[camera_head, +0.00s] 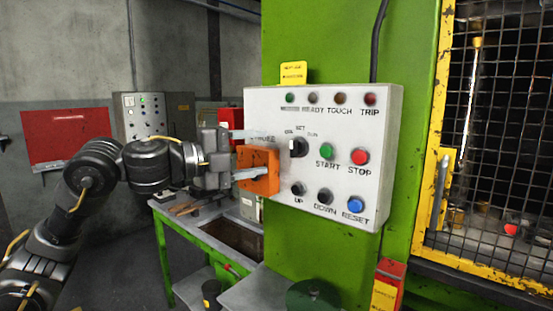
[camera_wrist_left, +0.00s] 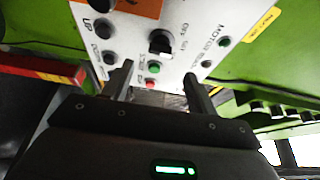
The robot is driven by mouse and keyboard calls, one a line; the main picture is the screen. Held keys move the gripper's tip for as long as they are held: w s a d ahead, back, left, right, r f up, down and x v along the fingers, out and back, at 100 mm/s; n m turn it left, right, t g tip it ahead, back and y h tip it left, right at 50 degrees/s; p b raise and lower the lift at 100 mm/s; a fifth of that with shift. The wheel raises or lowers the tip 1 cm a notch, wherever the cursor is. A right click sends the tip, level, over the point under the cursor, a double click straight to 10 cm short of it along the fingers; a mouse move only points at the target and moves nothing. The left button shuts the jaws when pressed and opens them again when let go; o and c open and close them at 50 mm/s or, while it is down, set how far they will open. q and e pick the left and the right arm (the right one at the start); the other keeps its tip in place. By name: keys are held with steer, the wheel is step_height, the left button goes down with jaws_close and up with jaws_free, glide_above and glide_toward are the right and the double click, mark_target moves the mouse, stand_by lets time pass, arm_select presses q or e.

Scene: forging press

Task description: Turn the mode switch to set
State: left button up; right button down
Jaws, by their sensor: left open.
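The mode switch (camera_head: 300,148) is a black knob on the white control panel (camera_head: 225,0), with small OFF, SET and RUN labels around its top. A pale mark shows on the knob's left side, nearest the OFF label. The knob also shows in the left wrist view (camera_wrist_left: 160,42), beyond my fingertips. My left gripper (camera_head: 258,153) is open and empty, left of the knob and apart from it. In the left wrist view its fingers (camera_wrist_left: 157,76) are spread, with the knob ahead between their lines. My right gripper is not in view.
Green START (camera_head: 326,151) and red STOP (camera_head: 360,157) buttons sit right of the knob. UP, DOWN and blue RESET (camera_head: 355,204) are below. An orange block (camera_head: 262,184) is at the panel's left edge, by my lower finger. A mesh guard (camera_head: 500,130) stands right.

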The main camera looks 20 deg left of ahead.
arm_select(q)
steer(key=shift+b+v, duration=0.3)
steer(key=shift+v, duration=1.25)
